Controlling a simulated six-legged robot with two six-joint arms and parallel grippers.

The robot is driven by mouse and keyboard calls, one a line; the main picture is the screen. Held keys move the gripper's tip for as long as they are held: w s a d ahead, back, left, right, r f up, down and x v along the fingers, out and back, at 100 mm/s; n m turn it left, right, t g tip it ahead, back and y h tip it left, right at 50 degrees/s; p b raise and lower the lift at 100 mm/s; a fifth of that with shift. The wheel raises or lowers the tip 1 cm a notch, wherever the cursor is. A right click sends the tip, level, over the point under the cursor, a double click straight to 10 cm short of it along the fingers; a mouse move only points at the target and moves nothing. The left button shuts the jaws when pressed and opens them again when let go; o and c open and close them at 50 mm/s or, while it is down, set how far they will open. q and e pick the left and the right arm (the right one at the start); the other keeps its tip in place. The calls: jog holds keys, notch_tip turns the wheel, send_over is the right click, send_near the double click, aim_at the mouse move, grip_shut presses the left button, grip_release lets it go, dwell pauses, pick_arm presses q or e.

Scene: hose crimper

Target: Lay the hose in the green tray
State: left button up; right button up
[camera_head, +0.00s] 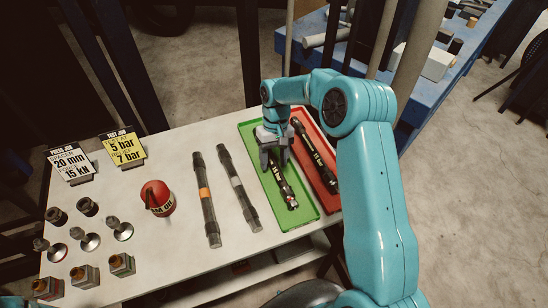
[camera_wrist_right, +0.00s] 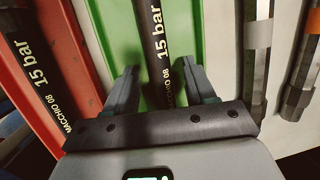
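A black hose (camera_head: 284,185) marked "15 bar" lies lengthwise in the green tray (camera_head: 305,217). My right gripper (camera_head: 275,165) is over the far half of this tray, with its fingers pointing down at the hose. In the right wrist view the two fingers (camera_wrist_right: 161,82) stand apart on either side of the hose (camera_wrist_right: 156,40), with a gap on each side. The green tray (camera_wrist_right: 192,25) shows on both sides of the hose there. The gripper hides the hose's far part in the head view. My left gripper is not in view.
A red tray (camera_head: 333,207) with another black hose (camera_head: 313,148) lies right of the green one. Two dark hoses, one orange-banded (camera_head: 205,198) and one grey-banded (camera_head: 239,188), lie left on the white table. A red oil can (camera_head: 157,199), signs and several fittings stand further left.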

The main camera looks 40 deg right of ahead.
jog(key=shift+f, duration=0.1)
jog(key=v, duration=1.6)
jog(key=shift+r, duration=0.2)
